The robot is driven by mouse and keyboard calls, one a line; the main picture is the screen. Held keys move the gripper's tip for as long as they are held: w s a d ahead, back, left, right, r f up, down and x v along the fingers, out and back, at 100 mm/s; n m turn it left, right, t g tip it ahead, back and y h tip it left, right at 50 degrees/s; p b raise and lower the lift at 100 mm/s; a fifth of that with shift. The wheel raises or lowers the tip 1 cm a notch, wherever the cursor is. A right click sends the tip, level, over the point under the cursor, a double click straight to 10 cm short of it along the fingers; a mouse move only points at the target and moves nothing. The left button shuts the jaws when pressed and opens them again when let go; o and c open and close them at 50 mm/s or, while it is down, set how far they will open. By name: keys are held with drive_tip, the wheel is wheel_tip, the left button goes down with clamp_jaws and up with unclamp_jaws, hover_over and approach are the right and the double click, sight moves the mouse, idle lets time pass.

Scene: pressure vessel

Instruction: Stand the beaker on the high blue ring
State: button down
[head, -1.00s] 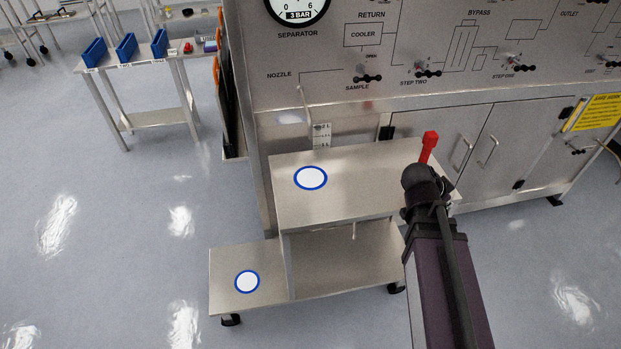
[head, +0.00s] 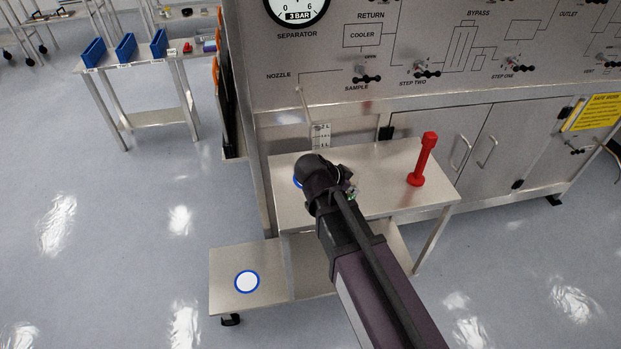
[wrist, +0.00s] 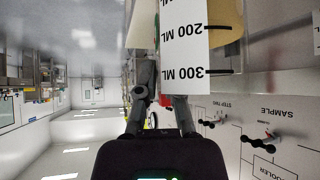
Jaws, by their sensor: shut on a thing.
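The beaker (wrist: 182,45) shows in the wrist view as a white label marked 200 ML and 300 ML, with yellowish content at its sides. My gripper (wrist: 160,95) is shut on it, with a finger on either side. Whether the beaker touches the shelf cannot be seen. The low blue ring (head: 246,282) lies bare on the lower step, with a white centre.
A red upright handle-like object (head: 423,160) stands on the right of the upper shelf (head: 385,160). The steel panel (head: 430,30) with valves rises behind the shelf. A side table (head: 130,65) with blue bins is at the far left.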

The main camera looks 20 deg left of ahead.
drive_tip(key=s+a+n, duration=0.1)
drive_tip(key=s+a, duration=0.5)
drive_tip(key=a, duration=0.5)
drive_tip(key=shift+t+y, duration=0.3)
drive_tip(key=shift+w+r, duration=0.1)
drive_tip(key=shift+w, duration=0.05)
drive_tip(key=w+a+f+b, duration=0.1)
drive_tip(key=w+a, duration=0.1)
drive_tip(key=w, duration=1.2)
drive_tip(key=shift+w+a+f, duration=0.15)
drive_tip(key=shift+a+f, duration=0.05)
drive_tip(key=f+b, duration=0.2)
drive_tip(key=w+f+b, duration=0.1)
drive_tip(key=b, duration=0.1)
drive_tip(key=shift+w+a+f, duration=0.1)
drive_tip(key=shift+w+f, duration=0.05)
drive_tip(key=shift+f, duration=0.2)
